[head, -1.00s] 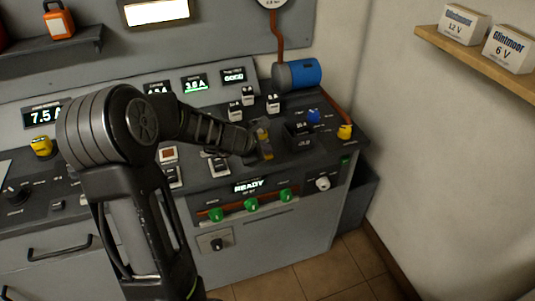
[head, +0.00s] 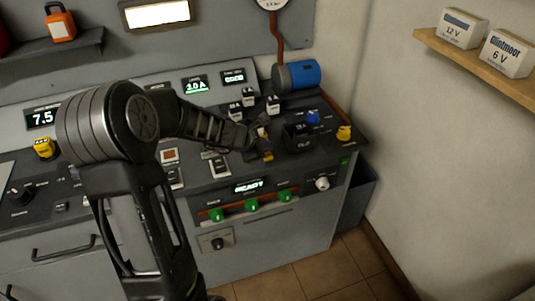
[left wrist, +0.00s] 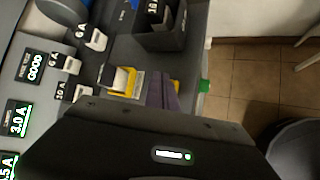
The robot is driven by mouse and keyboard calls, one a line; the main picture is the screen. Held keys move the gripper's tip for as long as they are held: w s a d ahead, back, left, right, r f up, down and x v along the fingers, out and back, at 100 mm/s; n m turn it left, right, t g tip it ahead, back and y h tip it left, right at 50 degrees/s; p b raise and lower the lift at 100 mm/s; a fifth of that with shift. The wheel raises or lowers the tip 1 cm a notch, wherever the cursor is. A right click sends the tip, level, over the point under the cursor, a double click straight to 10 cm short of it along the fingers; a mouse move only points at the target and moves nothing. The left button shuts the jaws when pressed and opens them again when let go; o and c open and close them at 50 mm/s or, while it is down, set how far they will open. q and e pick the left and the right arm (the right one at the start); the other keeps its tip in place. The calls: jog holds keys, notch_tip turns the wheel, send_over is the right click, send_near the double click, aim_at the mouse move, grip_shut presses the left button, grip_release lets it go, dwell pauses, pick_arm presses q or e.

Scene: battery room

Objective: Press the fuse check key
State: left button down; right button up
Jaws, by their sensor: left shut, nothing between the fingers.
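A small pale key in a yellow frame (left wrist: 118,80) shows just beyond my left gripper in the left wrist view; I cannot read a label on it, so I cannot confirm it is the fuse check key. My left gripper (head: 262,136) is shut and empty, reaching over the right part of the console. In the left wrist view its dark fingers (left wrist: 162,92) end beside the yellow frame and hide part of it. I cannot tell whether they touch it. My right gripper is out of view.
White fuse blocks (head: 248,97) stand behind the gripper. A dark box (head: 300,140), a blue knob (head: 313,117) and a yellow knob (head: 344,133) are to its right. A blue cylinder (head: 298,74) lies behind. Green knobs (head: 252,205) line the front face.

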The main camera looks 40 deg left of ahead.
pick_arm(q)
jog(key=shift+r+p, duration=1.95)
jog(key=shift+r, duration=0.4)
